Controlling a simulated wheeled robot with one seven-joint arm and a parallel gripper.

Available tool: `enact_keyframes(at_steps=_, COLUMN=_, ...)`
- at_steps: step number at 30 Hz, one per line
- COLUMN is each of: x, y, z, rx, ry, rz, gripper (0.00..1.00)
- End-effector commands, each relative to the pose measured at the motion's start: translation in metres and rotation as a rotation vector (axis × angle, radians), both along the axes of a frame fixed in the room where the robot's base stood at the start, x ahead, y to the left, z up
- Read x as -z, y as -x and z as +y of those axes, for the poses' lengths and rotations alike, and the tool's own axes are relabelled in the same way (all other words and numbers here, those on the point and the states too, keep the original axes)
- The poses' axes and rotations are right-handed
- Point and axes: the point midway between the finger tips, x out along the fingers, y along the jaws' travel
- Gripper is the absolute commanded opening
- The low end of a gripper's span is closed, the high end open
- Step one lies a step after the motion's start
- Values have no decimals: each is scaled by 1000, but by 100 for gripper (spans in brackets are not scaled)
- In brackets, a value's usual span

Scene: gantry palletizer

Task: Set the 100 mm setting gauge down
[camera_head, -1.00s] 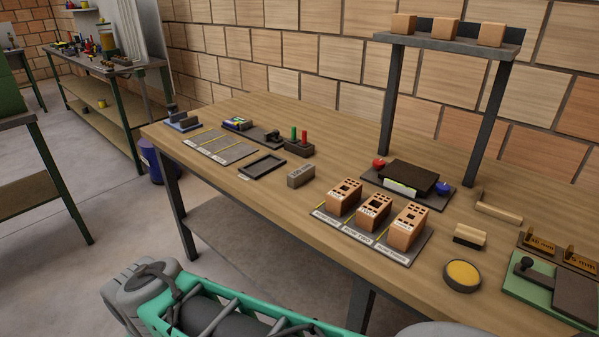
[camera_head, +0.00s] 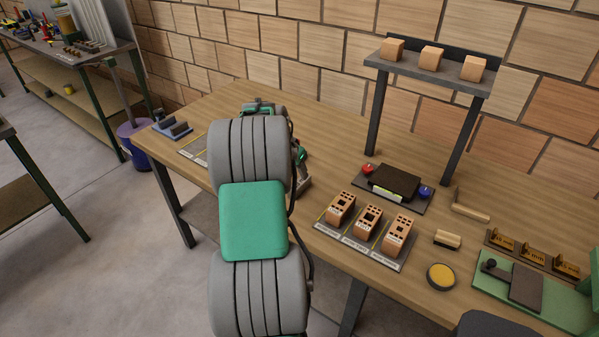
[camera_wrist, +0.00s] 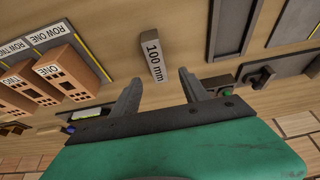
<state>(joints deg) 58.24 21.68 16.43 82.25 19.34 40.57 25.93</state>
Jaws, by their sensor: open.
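The gauge lies just beyond the fingertips, roughly in line with the gap, and nothing is held. In the head view my arm covers the gripper and most of the gauge's area.
Holed bricks (camera_head: 368,219) stand on a row-marked board (camera_head: 350,243) right of my arm; they also show at left in the wrist view (camera_wrist: 75,75). An empty dark tray (camera_wrist: 211,40) lies beside the gauge. A raised shelf (camera_head: 425,72) stands behind.

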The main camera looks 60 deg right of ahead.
Motion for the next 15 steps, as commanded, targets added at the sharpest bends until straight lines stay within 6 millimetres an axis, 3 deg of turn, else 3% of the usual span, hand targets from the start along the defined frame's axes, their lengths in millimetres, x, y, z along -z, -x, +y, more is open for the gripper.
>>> enact_keyframes(at_steps=12, x=64, y=9, z=-17, rx=-2, ry=-3, rz=2, gripper=53)
enact_keyframes(at_steps=15, x=71, y=9, z=-21, rx=-3, ry=-2, rz=0, gripper=53)
